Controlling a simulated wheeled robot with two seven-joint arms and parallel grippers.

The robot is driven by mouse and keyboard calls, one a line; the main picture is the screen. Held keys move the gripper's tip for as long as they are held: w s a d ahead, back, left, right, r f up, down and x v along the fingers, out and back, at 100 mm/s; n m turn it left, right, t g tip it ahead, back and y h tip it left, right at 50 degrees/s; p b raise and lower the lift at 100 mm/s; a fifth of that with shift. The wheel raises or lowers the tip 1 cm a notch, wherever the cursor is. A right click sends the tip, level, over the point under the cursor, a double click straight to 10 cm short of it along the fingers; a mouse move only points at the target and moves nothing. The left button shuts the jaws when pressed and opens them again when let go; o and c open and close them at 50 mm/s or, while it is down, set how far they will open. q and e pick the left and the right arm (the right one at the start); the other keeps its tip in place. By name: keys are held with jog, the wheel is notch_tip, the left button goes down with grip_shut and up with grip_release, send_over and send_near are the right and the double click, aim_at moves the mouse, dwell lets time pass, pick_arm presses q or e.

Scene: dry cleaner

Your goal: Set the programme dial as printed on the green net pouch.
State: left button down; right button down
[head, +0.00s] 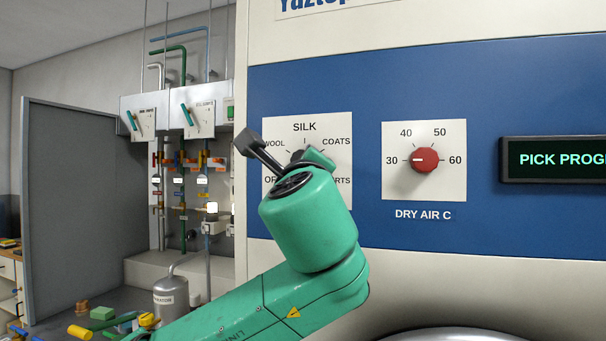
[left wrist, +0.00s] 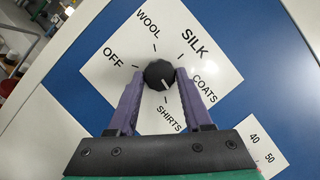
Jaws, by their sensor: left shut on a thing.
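The programme dial (left wrist: 159,74) is a black round knob on a white plate (left wrist: 105,70) marked OFF, WOOL, SILK, COATS and SHIRTS. Its white pointer line points toward the SHIRTS mark in the left wrist view. My left gripper (left wrist: 159,80) has its purple fingers on both sides of the knob and is shut on it. In the head view my arm and hand cover the knob and part of the plate (head: 336,128). I cannot make out a green net pouch in either view. My right gripper is not in view.
Right of the plate is a red DRY AIR C knob (head: 425,160) pointing at 30. A dark display (head: 550,159) reads "PICK PROG", cut off by the frame. At left are a grey panel (head: 75,210), valves and pipes, and a bench with a green block (head: 103,313).

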pick_arm(q)
jog(key=m, duration=0.2)
jog(key=m+h, duration=0.1)
jog(key=m, duration=0.1)
jog(key=m+t+h+b, duration=0.1)
jog(key=shift+w+a+f+m, duration=0.1)
jog(key=shift+f+m, duration=0.15)
jog(key=shift+m, duration=0.15)
jog(key=shift+r+h, duration=0.1)
jog(key=shift+h, duration=0.2)
jog(key=shift+c, duration=1.6)
grip_release()
jog(key=shift+w, duration=0.1)
jog(key=b+v, duration=0.7)
jog(key=v, duration=0.7)
jog(key=shift+s, duration=0.25)
